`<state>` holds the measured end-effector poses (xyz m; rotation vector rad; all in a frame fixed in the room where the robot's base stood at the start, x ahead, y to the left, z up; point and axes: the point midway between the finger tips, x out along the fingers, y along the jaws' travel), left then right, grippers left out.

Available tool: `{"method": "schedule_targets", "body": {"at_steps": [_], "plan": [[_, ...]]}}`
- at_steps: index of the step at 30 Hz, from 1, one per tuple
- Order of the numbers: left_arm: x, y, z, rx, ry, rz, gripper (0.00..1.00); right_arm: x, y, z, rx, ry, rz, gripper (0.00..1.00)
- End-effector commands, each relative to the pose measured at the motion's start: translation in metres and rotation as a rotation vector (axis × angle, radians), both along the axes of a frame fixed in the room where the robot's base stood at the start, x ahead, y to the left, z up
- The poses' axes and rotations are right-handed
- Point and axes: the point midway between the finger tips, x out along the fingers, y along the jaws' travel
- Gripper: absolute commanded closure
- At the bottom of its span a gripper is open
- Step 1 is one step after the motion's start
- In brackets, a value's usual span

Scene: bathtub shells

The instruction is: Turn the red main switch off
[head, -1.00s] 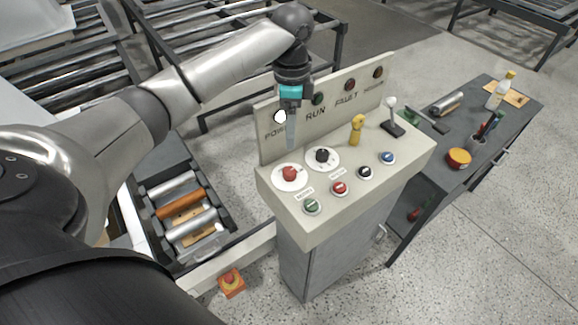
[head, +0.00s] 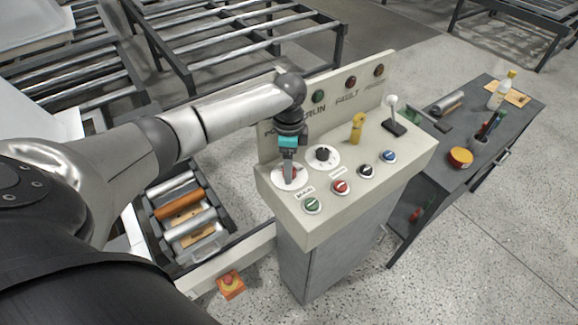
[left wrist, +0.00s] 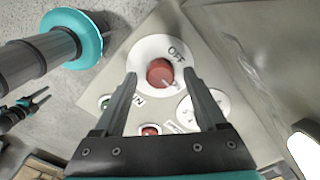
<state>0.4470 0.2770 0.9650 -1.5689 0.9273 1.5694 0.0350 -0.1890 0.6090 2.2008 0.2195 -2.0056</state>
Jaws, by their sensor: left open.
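The red main switch (left wrist: 160,74) is a round red knob on a white disc (left wrist: 140,57) on the sloped panel. In the left wrist view OFF is printed to its upper right, more lettering is at its lower left, and a pale mark on the knob faces lower right. My left gripper (head: 289,186) is open over the switch in the head view and partly hides it. In the left wrist view its fingers (left wrist: 163,88) stand on either side of the knob; contact cannot be told. My right gripper (left wrist: 40,99) appears small at the left, fingers apart and empty.
A black selector (head: 322,156) sits close beside the switch. Green (head: 313,205), red (head: 340,187), black and blue buttons line the front edge. A yellow part (head: 356,130) and a white-knobbed lever (head: 392,112) stand farther right. An upright lamp board (head: 345,92) closes the back.

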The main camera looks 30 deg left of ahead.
Motion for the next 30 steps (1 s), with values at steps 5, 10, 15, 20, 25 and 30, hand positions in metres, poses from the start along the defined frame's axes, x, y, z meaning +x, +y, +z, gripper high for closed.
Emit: {"method": "schedule_targets", "body": {"at_steps": [5,10,15,20,25,30], "plan": [[-0.0002,0.0004,-0.0071,0.001,0.0,0.001,0.26,-0.0003,-0.0003,-0.001,0.0,0.001,0.001,0.5],[-0.0001,0.0003,-0.007,0.001,0.0,0.0,0.26,-0.0004,-0.0002,-0.0009,0.0,0.001,0.001,0.5],[-0.0001,0.0002,-0.0067,0.0,0.0,0.001,0.41,-0.0005,-0.0002,-0.0009,0.0,0.001,0.001,0.5],[0.0,0.0002,-0.0066,0.0,0.0,0.001,0.59,-0.0005,-0.0001,-0.001,0.0,0.001,0.002,0.5],[-0.0001,0.0002,-0.0065,0.0,0.0,0.001,0.78,-0.0006,-0.0001,-0.001,0.0,0.001,0.002,0.5],[0.0,0.0001,-0.0064,0.0,0.0,0.001,0.97,-0.0007,-0.0002,-0.001,0.0,0.001,0.002,0.5]]}}
